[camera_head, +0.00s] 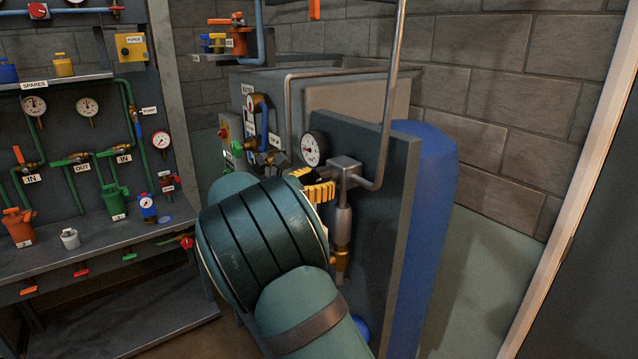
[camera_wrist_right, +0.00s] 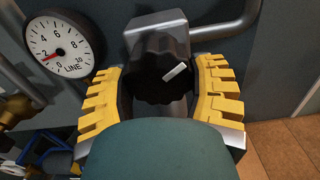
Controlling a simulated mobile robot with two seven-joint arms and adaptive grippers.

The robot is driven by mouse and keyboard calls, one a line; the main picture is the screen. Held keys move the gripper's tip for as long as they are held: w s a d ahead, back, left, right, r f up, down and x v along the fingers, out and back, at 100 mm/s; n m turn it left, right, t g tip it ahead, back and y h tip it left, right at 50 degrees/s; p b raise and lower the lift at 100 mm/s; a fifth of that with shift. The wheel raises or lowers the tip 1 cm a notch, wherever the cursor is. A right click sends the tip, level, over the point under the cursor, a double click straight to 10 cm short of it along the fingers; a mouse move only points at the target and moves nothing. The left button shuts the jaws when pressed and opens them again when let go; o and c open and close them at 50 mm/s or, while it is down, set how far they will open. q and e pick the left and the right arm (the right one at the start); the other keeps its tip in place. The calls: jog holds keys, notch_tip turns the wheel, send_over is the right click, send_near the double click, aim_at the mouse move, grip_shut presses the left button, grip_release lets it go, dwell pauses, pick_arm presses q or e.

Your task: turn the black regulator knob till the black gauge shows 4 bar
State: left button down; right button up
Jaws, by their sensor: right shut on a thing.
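The black regulator knob (camera_wrist_right: 150,82) has a lobed rim and a white mark slanting up to the right. It sits under a grey metal block (camera_wrist_right: 157,25). My right gripper (camera_wrist_right: 162,80) is shut on the knob, with a yellow ribbed finger at each side. In the head view the right gripper (camera_head: 311,182) is partly hidden by my wrist, as is most of the knob. The black-rimmed gauge (camera_wrist_right: 62,46), marked LINE, has a white face; its red needle points near 2. It also shows in the head view (camera_head: 313,148). My left gripper is out of view.
Grey pipes (camera_head: 391,100) run up from the block. A dark panel (camera_head: 375,215) stands behind it, with a blue tank (camera_head: 430,200) to the right. At the left, a rack (camera_head: 100,235) holds other gauges, valves and green pipes. A valve fitting (camera_head: 262,158) is left of the gauge.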

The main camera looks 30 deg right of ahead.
jog(key=m, duration=0.3)
jog(key=shift+a+f+b, duration=0.1)
jog(key=shift+f+b, duration=0.05)
jog(key=shift+b, duration=0.15)
jog(key=m+b, duration=0.1)
jog(key=m, duration=0.1)
jog(key=shift+w+m, duration=0.1)
jog(key=shift+m, duration=0.2)
jog(key=m+b, duration=0.3)
jog(key=m, duration=0.2)
jog(key=shift+w+m+b, duration=0.1)
jog(key=shift+m+b, duration=0.2)
jog(key=shift+b, duration=0.1)
jog(key=shift+m+b, duration=0.5)
jog(key=shift+m, duration=0.2)
jog(key=o, duration=1)
jog(key=shift+r, duration=0.2)
jog(key=shift+o, duration=1)
jog(key=shift+a, duration=0.15)
jog(key=shift+r, duration=0.1)
